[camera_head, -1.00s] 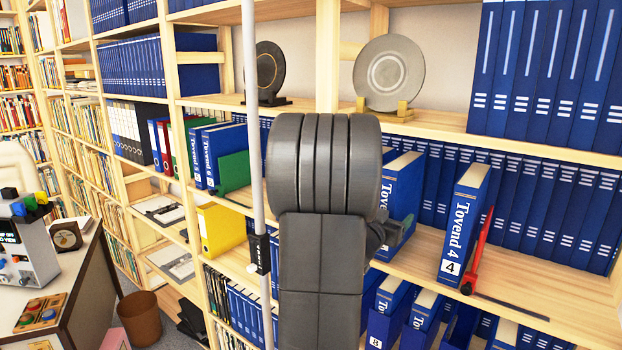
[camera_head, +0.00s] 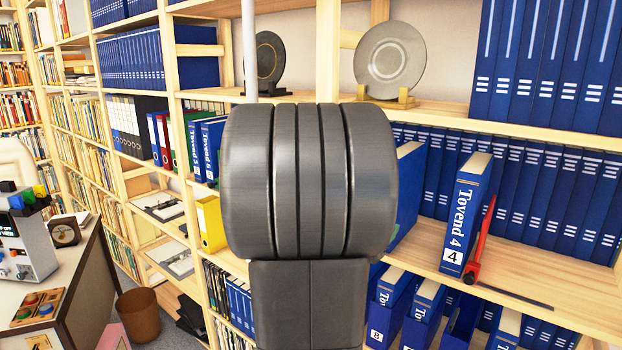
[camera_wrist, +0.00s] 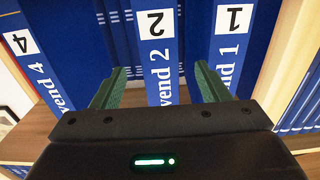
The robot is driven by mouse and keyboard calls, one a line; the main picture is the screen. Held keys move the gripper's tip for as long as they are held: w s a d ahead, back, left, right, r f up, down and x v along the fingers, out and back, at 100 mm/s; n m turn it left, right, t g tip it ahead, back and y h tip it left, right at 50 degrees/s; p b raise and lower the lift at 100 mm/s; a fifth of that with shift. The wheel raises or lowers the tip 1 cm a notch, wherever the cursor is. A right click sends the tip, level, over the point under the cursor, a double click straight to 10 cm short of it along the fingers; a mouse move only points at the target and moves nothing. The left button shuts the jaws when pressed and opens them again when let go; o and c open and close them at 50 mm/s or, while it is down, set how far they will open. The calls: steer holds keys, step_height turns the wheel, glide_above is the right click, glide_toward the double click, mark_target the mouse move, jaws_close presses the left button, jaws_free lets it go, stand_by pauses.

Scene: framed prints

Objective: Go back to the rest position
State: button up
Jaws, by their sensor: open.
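My gripper (camera_wrist: 161,70) shows in the wrist view with its two green fingers apart. A blue binder marked "2" (camera_wrist: 157,60) stands between and beyond the fingers, upside down in this view. I cannot tell how far the fingertips are from it. A binder marked "1" (camera_wrist: 230,50) is to its right and one marked "4" (camera_wrist: 40,65) to its left. In the head view, my dark arm covers the middle of the shelf and hides the gripper. The binder "Tovend 4" (camera_head: 465,205) stands upright to the right of my arm.
A red item (camera_head: 482,240) leans by the Tovend 4 binder on the wooden shelf (camera_head: 550,275). A grey plate (camera_head: 391,62) and a dark plate (camera_head: 268,62) stand on the shelf above. A desk (camera_head: 75,275) and a brown bin (camera_head: 138,313) are at left.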

steer(key=p+x, duration=0.2)
steer(key=x, duration=0.8)
steer(key=shift+d, duration=0.15)
steer(key=r+p+v, duration=0.2)
steer(key=v, duration=1.3)
steer(key=shift+r, duration=0.1)
